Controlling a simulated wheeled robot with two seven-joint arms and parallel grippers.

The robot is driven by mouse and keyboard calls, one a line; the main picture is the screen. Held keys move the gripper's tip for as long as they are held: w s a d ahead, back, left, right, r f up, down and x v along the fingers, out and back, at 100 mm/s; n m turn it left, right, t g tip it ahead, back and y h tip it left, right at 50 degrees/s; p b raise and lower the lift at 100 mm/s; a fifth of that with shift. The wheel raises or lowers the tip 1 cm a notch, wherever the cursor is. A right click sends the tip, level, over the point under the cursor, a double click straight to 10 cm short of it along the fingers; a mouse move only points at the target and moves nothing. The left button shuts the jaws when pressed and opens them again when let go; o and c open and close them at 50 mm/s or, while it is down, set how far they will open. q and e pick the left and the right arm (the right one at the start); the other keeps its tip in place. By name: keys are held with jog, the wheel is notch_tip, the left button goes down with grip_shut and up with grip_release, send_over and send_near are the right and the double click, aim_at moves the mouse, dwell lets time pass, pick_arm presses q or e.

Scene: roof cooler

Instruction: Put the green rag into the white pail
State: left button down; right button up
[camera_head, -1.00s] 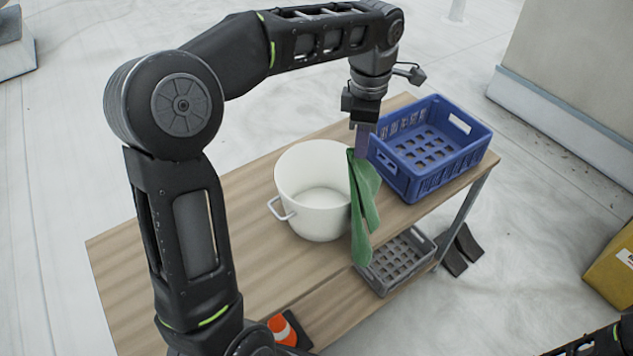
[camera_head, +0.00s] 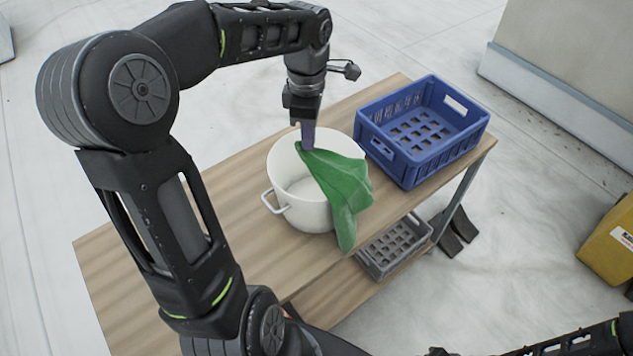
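The white pail (camera_head: 296,206) stands upright on the wooden table, its handle facing left. My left gripper (camera_head: 306,143) is above the pail's opening and shut on the upper end of the green rag (camera_head: 341,185). The rag hangs spread out from the fingers, over the pail's right side and rim, with its lower tip outside the pail in front of the wall. I cannot tell whether the rag touches the rim. Part of my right arm shows at the lower right; its gripper cannot be made out.
A blue crate (camera_head: 457,148) stands on the table just right of the pail. A grey crate (camera_head: 376,271) sits on the lower shelf. The wooden tabletop (camera_head: 130,275) is free left of the pail. A yellow box (camera_head: 604,240) is at the far right.

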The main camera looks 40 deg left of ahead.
pick_arm(q)
notch_tip(320, 180, down, 6)
jog(key=b, duration=0.3)
jog(key=shift+r+b, duration=0.15)
jog(key=shift+b, duration=0.2)
jog(key=shift+c, duration=1.4)
grip_release()
notch_tip(320, 180, up, 6)
jog(key=p, duration=0.3)
jog(key=shift+f+p, duration=0.2)
jog(key=shift+p, duration=0.2)
